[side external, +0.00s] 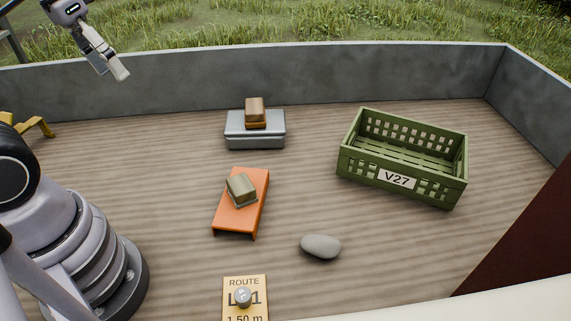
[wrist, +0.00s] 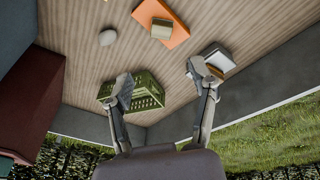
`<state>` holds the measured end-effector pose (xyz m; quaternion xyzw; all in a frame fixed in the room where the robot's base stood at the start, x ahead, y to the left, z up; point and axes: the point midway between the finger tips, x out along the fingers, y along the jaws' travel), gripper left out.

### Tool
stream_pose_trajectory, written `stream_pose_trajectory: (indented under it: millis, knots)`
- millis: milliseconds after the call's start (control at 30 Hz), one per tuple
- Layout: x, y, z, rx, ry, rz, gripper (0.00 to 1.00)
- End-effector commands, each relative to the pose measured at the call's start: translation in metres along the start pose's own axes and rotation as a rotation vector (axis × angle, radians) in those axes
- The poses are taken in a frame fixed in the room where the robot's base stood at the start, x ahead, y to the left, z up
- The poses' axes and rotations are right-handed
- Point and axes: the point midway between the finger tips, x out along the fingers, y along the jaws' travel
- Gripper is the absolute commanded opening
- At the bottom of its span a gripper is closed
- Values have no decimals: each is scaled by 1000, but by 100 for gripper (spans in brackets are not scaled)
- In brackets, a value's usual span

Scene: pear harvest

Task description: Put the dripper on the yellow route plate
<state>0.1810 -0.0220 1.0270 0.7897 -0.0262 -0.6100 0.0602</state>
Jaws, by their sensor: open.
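The yellow route plate (side external: 256,285) lies on the wooden floor at the bottom of the side external view, cut by the frame edge. A small grey rounded piece (side external: 243,296), which looks like the dripper, sits on it and covers part of its lettering. My gripper (side external: 112,68) is high at the upper left of the side external view, far from the plate. In the wrist view my gripper (wrist: 161,82) is open with nothing between its fingers. The dripper cannot be made out in the wrist view.
An olive block (side external: 241,188) rests on an orange stand (side external: 238,220). A brown block (side external: 255,111) rests on a grey box (side external: 255,142). A grey stone (side external: 321,246) lies right of the plate. A green crate (side external: 359,168) stands at right. Grey walls (side external: 290,75) edge the floor.

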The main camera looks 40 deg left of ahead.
Motion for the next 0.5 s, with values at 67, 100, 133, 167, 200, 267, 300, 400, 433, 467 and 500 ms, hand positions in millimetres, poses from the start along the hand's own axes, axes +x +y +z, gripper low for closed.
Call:
stream_pose_trajectory:
  millis: [67,100,133,167,200,267,300,400,433,467,500]
  knots:
    - [-16,-8,9,34,103,-41,58]
    - [-22,-11,12,47,142,-60,58]
    - [-25,-13,14,55,166,-71,58]
    - [-28,-15,16,62,186,-81,58]
    - [-31,-17,18,68,207,-92,58]
    - [-34,-19,20,74,227,-103,58]
    - [-35,-19,20,76,235,-106,58]
    - [-35,-20,20,78,238,-109,58]
    - [-35,-20,20,77,238,-109,58]
    - [-35,-20,20,77,237,-109,58]
    - [-35,-20,20,77,237,-108,58]
